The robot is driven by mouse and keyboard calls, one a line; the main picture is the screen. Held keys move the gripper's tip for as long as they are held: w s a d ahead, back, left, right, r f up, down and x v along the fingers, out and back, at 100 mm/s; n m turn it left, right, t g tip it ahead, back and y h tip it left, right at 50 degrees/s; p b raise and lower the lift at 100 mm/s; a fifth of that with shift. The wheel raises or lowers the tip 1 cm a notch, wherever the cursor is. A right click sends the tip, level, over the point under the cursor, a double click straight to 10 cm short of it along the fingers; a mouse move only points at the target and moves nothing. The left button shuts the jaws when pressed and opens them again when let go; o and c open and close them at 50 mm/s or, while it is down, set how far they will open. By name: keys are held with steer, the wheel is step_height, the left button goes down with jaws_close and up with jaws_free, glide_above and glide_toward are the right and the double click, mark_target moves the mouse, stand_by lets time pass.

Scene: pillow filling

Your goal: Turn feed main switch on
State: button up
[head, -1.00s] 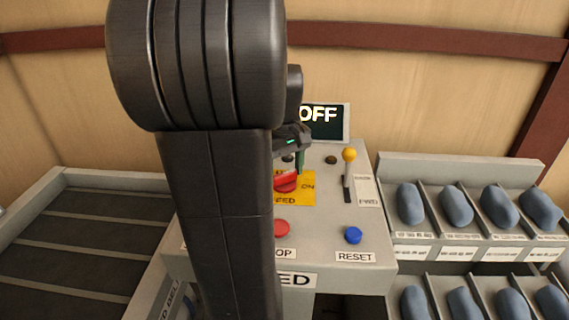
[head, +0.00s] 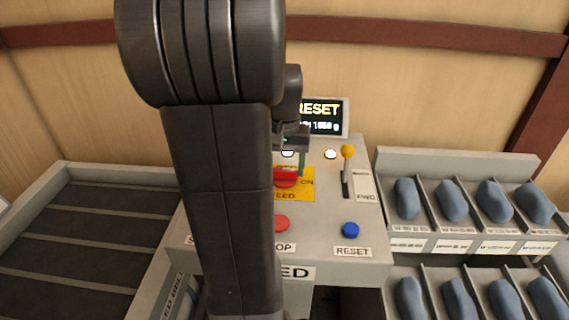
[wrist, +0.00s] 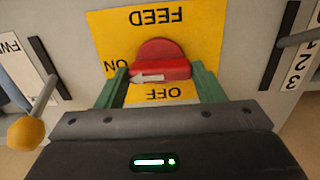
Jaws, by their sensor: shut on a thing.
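The red feed main switch (wrist: 162,62) sits on a yellow plate (wrist: 105,28) marked FEED, ON and OFF. In the wrist view its white arrow points toward ON. In the head view the switch (head: 287,175) is partly hidden by my arm, and its handle lies level across the plate. My gripper (wrist: 160,82) is shut on the switch handle, one green finger on each side. The display (head: 322,117) behind the panel reads RESET with a line of smaller text below, its left part hidden.
The panel also holds a yellow-knobbed lever (head: 347,158), a blue RESET button (head: 350,230), a red button (head: 282,223) and white-lit lamps (head: 330,154). A rack (head: 440,163) with blue pillow-like pieces stands right. A dark slatted belt (head: 85,225) lies left.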

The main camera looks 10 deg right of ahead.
mark_target(285, 169)
stand_by(0.4)
steer(key=o, duration=1)
step_height(285, 169, up, 14)
steer(key=shift+f, duration=0.1)
step_height(285, 169, down, 14)
steer(key=shift+r, duration=0.1)
stand_by(0.4)
steer(key=shift+r, duration=0.1)
